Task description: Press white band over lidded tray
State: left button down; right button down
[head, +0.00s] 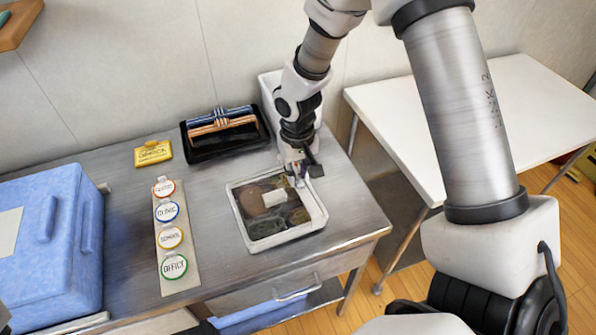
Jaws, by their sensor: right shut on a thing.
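The lidded tray (236,213) stands on the metal counter. It has a white rim and a clear lid, with dark food and a white block or label showing through. A white strip (313,207), which looks like the white band, lies along the tray's right side. My right gripper (300,178) points down at the tray's back right edge, shut on the top end of this strip. The fingertips are small here, and I cannot tell how far the band is seated. My left gripper is not in view.
A black holder (187,146) with blue and orange bands stands behind the tray. A yellow sign (153,153), a strip of round labels (172,238) and a blue cooler box (45,255) are to the left. A white table (480,120) stands right, across a gap.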

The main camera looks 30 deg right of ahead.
jog(key=shift+f+b, duration=0.7)
jog(key=shift+f, duration=0.55)
jog(key=shift+f, duration=0.15)
jog(key=shift+c, duration=2.2)
grip_release()
notch_tip(320, 180, up, 8)
jog(key=p, duration=0.7)
